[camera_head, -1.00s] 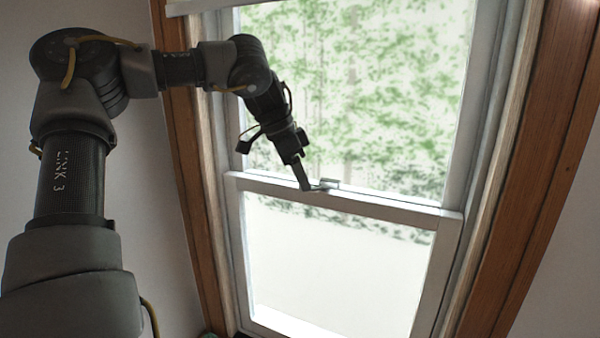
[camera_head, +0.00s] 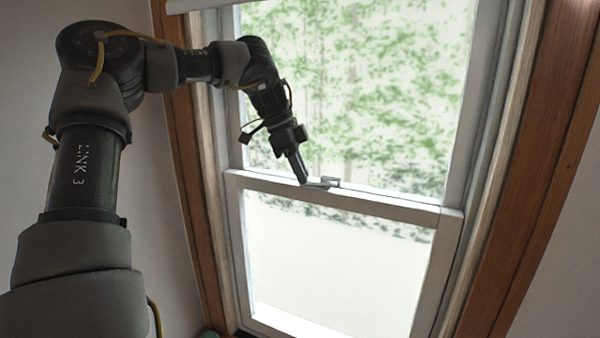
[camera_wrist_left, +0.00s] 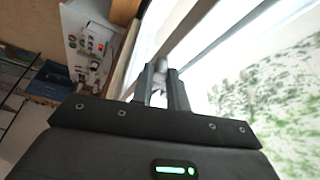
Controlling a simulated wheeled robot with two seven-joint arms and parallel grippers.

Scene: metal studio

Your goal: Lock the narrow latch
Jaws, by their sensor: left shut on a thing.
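The narrow latch (camera_head: 326,182) is a small grey metal piece on top of the window's middle rail (camera_head: 380,205). My left gripper (camera_head: 303,181) reaches down to it from the upper left, its fingertips at the latch's left end. In the left wrist view the fingers (camera_wrist_left: 160,88) are close together around a small pale part of the latch (camera_wrist_left: 160,68), and the gripper is shut on it. The fingers hide part of the latch, so its exact lever angle is hard to tell. My right gripper is not in any view.
Tall glass panes (camera_head: 360,90) fill the space above and below the rail. Brown wooden trim (camera_head: 535,170) frames the window on both sides. The left wrist view shows a white panel (camera_wrist_left: 92,45) with small items and a blue box (camera_wrist_left: 50,80) in the room behind.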

